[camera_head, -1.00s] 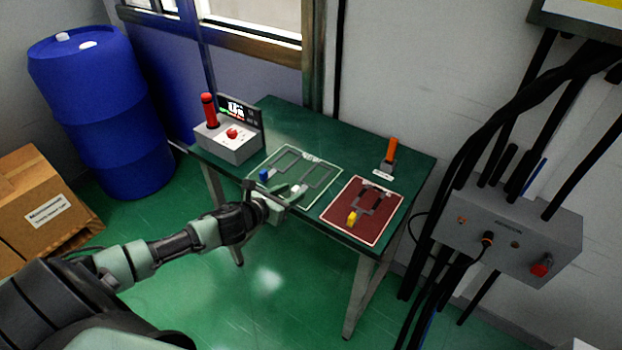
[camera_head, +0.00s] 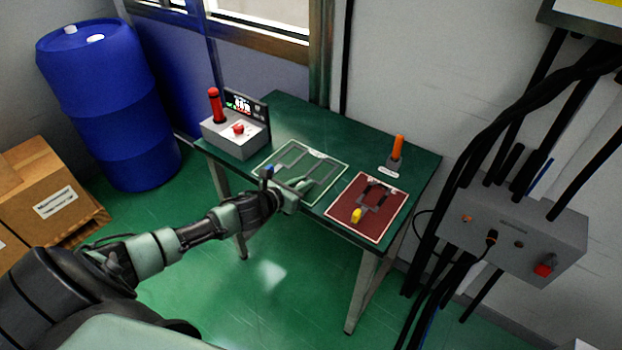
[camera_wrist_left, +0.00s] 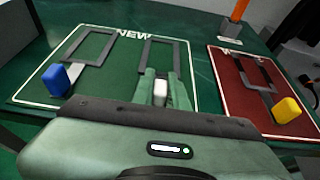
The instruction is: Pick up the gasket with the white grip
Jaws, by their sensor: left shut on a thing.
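My left gripper (camera_head: 300,185) is at the front edge of the green outlined area marked NEW. In the left wrist view, its fingers (camera_wrist_left: 160,88) are shut on the white grip (camera_wrist_left: 160,93) of a grey rectangular gasket (camera_wrist_left: 160,55). The gasket's frame extends away from the fingers over the area; I cannot tell whether it touches the table. In the head view the gripper hides the white grip. A second grey gasket with a blue grip (camera_wrist_left: 60,79) lies to the left in the same area. My right gripper is not in view.
A grey box with a red button (camera_head: 237,129) stands at the table's left. Cables and a control box (camera_head: 515,235) are at the right.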

